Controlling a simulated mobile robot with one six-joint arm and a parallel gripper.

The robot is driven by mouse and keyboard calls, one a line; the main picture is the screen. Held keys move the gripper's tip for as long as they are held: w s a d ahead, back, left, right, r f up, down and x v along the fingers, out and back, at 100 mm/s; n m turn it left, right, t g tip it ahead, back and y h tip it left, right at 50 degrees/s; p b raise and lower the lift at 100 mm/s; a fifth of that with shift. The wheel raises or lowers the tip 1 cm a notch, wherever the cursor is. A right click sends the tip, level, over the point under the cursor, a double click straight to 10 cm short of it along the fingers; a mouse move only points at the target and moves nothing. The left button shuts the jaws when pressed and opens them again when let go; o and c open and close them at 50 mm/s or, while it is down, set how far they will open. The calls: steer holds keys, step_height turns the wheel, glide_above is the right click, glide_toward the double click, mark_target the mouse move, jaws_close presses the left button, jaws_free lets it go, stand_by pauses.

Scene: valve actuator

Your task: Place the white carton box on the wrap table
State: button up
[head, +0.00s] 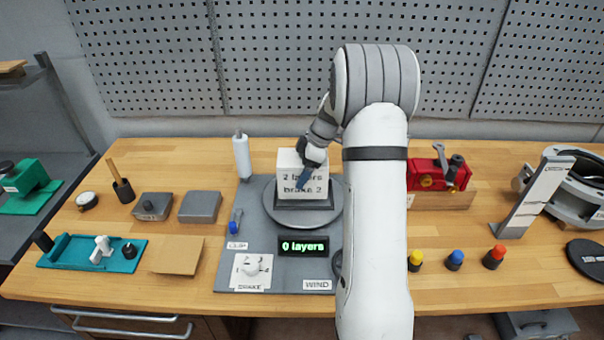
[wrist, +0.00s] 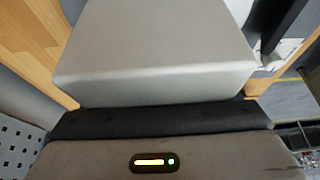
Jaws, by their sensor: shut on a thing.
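The white carton box (head: 290,165) is upright over the round grey wrap table (head: 278,213), with printed text "2 layers / brake 2" on its front. The fingertips are hidden in the wrist view.
A red vise (head: 438,178) stands to the right behind my arm. Coloured-cap bottles (head: 454,260) stand at the front right.

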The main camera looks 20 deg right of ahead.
step_height(320, 180, down, 2)
steer(key=shift+w+f, duration=0.1)
steer(key=shift+f, duration=0.1)
steer(key=o, duration=1.2)
steer(key=shift+o, duration=0.2)
